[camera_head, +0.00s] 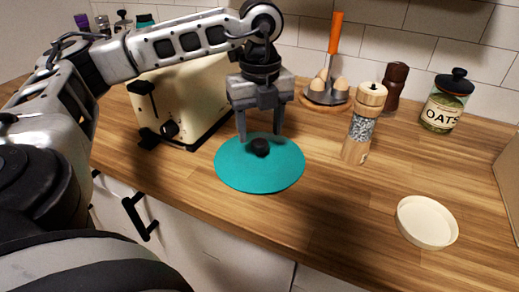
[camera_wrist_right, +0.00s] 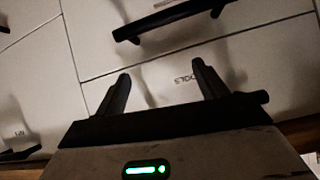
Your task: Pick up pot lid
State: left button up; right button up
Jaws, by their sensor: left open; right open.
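The pot lid (camera_head: 245,175) is a flat teal disc with a round black knob (camera_head: 259,147) on top. It lies on the wooden counter near the front edge, in the middle of the head view. My left gripper (camera_head: 260,136) points down over the lid, open, with its fingertips on either side of the knob at about its height. I cannot tell whether the fingers touch the knob. My right gripper (camera_wrist_right: 160,88) is open and empty in the right wrist view, in front of white cabinet fronts.
A cream toaster (camera_head: 190,100) stands left of the lid. A pepper mill (camera_head: 362,125), a dark mill (camera_head: 395,85), an egg holder (camera_head: 325,97) and an oats jar (camera_head: 445,105) stand to the right and back. A cream round dish (camera_head: 427,222) lies front right. The counter between lid and dish is clear.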

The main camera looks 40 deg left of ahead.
aim_at(259, 141)
pick_arm(q)
jog(key=shift+a+f, duration=0.1)
jog(key=shift+f, duration=1.4)
jog(key=c, duration=1.2)
jog(key=shift+r, duration=0.1)
